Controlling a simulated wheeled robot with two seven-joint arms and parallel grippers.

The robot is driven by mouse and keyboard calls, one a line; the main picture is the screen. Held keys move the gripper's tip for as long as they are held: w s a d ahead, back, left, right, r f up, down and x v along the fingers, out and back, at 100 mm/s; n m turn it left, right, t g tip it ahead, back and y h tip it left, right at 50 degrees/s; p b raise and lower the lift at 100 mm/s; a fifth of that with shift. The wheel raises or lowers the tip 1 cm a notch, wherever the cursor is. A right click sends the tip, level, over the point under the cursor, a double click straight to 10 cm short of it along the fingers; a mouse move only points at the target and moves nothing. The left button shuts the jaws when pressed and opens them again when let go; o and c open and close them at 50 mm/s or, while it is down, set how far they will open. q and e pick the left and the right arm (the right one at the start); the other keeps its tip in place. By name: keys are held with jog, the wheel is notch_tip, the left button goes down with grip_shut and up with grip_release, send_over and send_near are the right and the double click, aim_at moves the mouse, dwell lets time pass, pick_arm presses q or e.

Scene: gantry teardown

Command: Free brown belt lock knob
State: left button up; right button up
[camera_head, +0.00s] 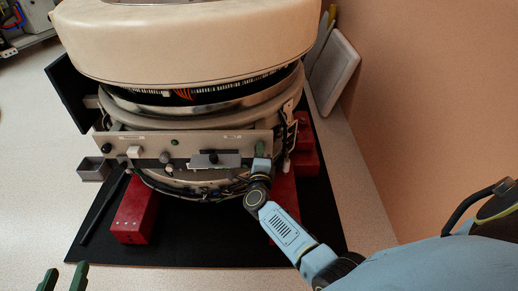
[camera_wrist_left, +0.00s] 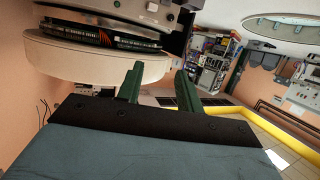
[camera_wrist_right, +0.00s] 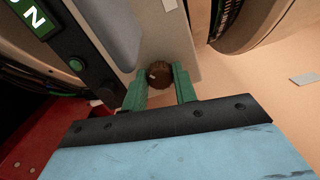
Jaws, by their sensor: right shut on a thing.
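The brown belt lock knob (camera_wrist_right: 159,75) is a small round brown knob on a pale panel in the right wrist view. My right gripper (camera_wrist_right: 160,88) has its two green fingers on either side of it and is shut on it. In the head view my right gripper (camera_head: 260,149) is at the right end of the machine's front panel (camera_head: 142,137), and I cannot make out the brown knob there. My left gripper (camera_head: 63,279) shows only its green fingertips at the lower left edge, away from the machine. In the left wrist view (camera_wrist_left: 158,85) it is open and empty.
The large round gantry (camera_head: 190,45) stands over red blocks (camera_head: 135,212) on a black mat (camera_head: 210,248). Other knobs and a grey open box (camera_head: 93,169) are on the front panel's side. A white panel (camera_head: 334,70) leans at the right wall. The floor at left is clear.

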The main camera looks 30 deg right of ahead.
pick_arm(q)
jog(key=s+a+f+g+y+p, duration=0.3)
jog(key=s+a+f+g, duration=0.3)
jog(key=s+f+g, duration=0.4)
jog(key=s+g, duration=0.1)
jog(key=s, duration=0.2)
jog(key=shift+f+n+p, duration=0.3)
jog(key=shift+n+p, duration=0.1)
pick_arm(e)
jog(key=n, duration=0.9)
jog(key=shift+f+n, duration=0.1)
jog(key=shift+n, duration=0.2)
pick_arm(q)
jog(key=shift+a, duration=0.1)
pick_arm(e)
jog(key=o, duration=1)
pick_arm(q)
jog(key=shift+w, duration=0.1)
pick_arm(e)
jog(key=shift+s, duration=0.1)
